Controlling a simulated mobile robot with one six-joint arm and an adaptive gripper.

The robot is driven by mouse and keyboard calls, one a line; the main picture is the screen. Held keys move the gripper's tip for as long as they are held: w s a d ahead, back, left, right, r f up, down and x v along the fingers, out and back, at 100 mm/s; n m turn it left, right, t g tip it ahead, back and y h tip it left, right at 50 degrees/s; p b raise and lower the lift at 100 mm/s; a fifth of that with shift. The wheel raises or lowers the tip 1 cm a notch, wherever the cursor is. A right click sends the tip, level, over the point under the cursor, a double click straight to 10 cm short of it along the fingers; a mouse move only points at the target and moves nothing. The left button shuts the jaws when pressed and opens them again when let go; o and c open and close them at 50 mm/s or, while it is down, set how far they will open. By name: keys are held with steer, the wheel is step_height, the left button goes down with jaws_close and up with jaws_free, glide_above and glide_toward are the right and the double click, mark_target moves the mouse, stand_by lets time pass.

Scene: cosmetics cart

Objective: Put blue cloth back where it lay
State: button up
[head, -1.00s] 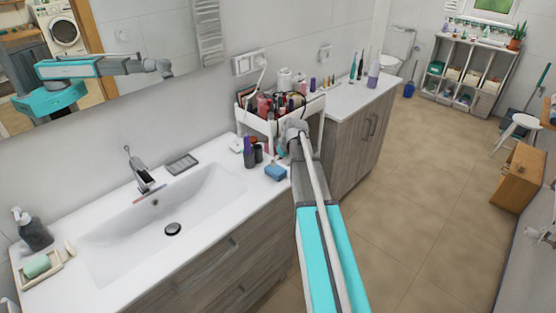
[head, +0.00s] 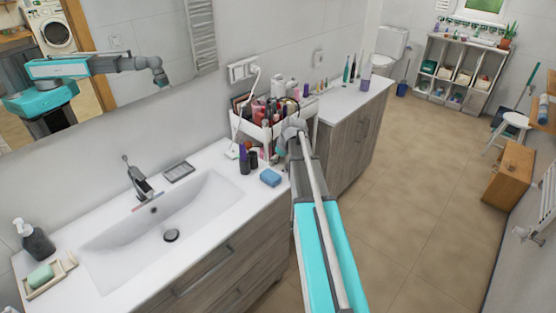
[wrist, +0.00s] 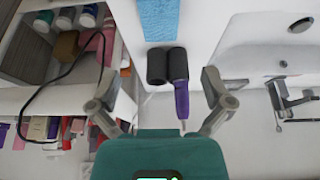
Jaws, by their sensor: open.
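The blue cloth (head: 270,177) lies on the white counter near its right end, right of the sink basin. It looks like a small folded block. In the wrist view the cloth (wrist: 158,18) shows at the top edge, cut off by the frame, beyond two dark cylinders. My gripper (wrist: 158,88) is open and empty, its two fingers spread wide. It is apart from the cloth. In the head view my own arm mostly hides the gripper, beside the white cosmetics cart (head: 262,130).
The sink basin (head: 195,205) lies left. The tiled floor (head: 420,200) is open to the right.

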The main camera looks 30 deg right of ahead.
stand_by(0.4)
steer(key=s+a+f+m+g+h, duration=0.1)
steer(key=s+a+m+g, duration=0.3)
steer(key=s+a, duration=1.7)
steer(key=a, duration=0.3)
steer(key=shift+s+a+f+h, duration=0.2)
steer(key=shift+s+a+h, duration=0.1)
steer(key=shift+a, duration=0.05)
